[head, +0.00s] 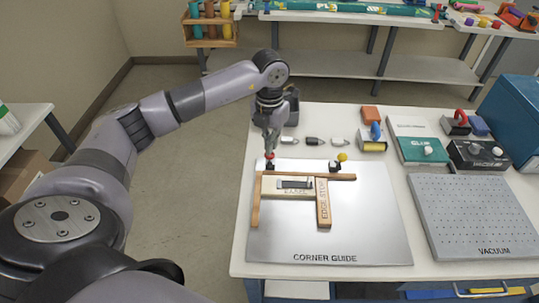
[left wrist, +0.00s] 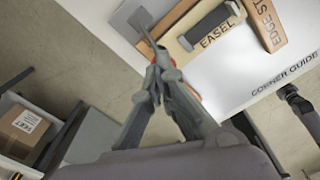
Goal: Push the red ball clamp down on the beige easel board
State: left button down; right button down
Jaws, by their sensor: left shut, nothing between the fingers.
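The red ball clamp (head: 269,156) is at the back left corner of the corner guide, by the wooden edge strip. My left gripper (head: 268,148) points down directly over it, with its shut fingertips at or just above the red ball; I cannot tell if they touch. The beige easel board (head: 270,186) lies flat inside the wooden frame, in front of the clamp. It also shows in the left wrist view (left wrist: 213,42), beside my shut, empty left fingers (left wrist: 158,62). In that view the ball is mostly hidden by the fingers. My right gripper is not in view.
The corner guide plate (head: 350,225) bears a wooden edge stop (head: 323,205) and a yellow ball clamp (head: 342,157) at the back. A perforated vacuum plate (head: 470,215) lies to the right. Small tools and a dark block (head: 292,108) stand behind.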

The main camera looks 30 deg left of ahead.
pick_arm(q)
jog(key=f, duration=0.1)
jog(key=s+d+f+b, duration=0.1)
jog(key=s+f+b, duration=0.1)
jog(key=shift+s+d+f, duration=0.15)
jog(key=shift+s+f, duration=0.1)
dwell(0.9)
jog(key=shift+r, duration=0.15)
jog(key=shift+w+r+p, duration=0.25)
jog(key=shift+r+p, duration=0.25)
jog(key=shift+r, duration=0.15)
jog(key=shift+w+r+p, duration=0.2)
jog(key=shift+r+p, duration=0.25)
jog(key=shift+r, duration=0.15)
jog(key=r+p, duration=0.2)
jog(key=r, duration=0.1)
jog(key=r+p, duration=0.1)
jog(key=r, duration=0.1)
jog(key=shift+s, duration=0.25)
jog(key=shift+f, duration=0.1)
